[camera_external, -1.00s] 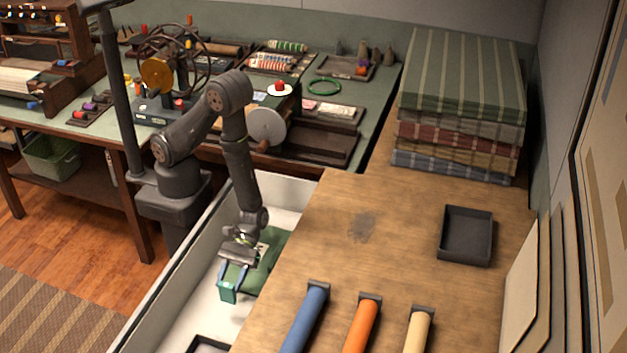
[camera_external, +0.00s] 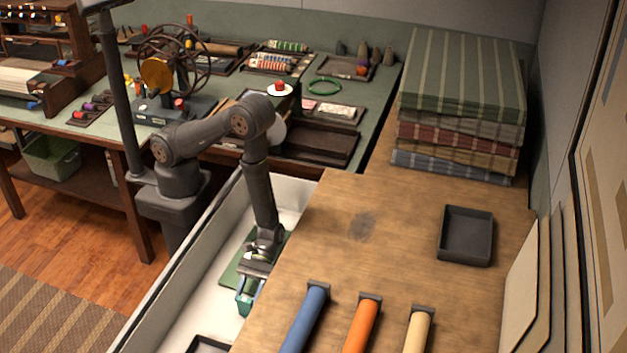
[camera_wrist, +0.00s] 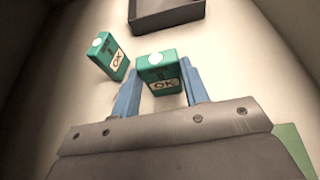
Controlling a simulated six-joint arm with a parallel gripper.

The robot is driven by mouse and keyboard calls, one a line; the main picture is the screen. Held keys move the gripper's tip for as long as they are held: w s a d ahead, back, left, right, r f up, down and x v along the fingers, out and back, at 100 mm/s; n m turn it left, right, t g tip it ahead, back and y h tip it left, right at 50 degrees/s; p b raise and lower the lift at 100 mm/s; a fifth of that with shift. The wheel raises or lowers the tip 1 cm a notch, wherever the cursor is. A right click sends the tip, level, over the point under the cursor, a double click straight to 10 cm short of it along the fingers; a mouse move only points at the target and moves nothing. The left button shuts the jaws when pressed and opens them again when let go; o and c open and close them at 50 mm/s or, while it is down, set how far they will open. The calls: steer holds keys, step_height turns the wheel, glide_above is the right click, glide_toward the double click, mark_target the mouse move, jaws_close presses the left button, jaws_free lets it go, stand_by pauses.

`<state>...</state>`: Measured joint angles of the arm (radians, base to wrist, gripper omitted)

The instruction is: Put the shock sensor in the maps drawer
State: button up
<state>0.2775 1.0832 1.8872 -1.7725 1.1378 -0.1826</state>
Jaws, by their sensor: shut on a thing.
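My gripper (camera_external: 251,296) reaches down into the open white-walled drawer (camera_external: 187,275) beside the wooden top. Its two blue fingers are shut on a green box with a white dot and an "OK" label, apparently the shock sensor (camera_wrist: 158,76); it also shows in the external view (camera_external: 243,308). In the wrist view the box sits between the fingertips (camera_wrist: 161,68). A second, similar green box (camera_wrist: 108,56) lies tilted just left of it; I cannot make it out in the external view. I cannot tell whether the held box touches the drawer floor.
A dark tray (camera_wrist: 168,14) is on the drawer floor ahead; its corner shows at the bottom (camera_external: 208,344). A green flat piece (camera_external: 233,273) lies beneath my arm. Blue (camera_external: 304,320), orange (camera_external: 360,325) and cream (camera_external: 416,332) rolls and a black tray (camera_external: 466,236) occupy the wooden top.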

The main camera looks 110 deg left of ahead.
steer(key=shift+f, duration=0.1)
steer(key=o, duration=1)
steer(key=shift+a, duration=0.1)
steer(key=v, duration=1.2)
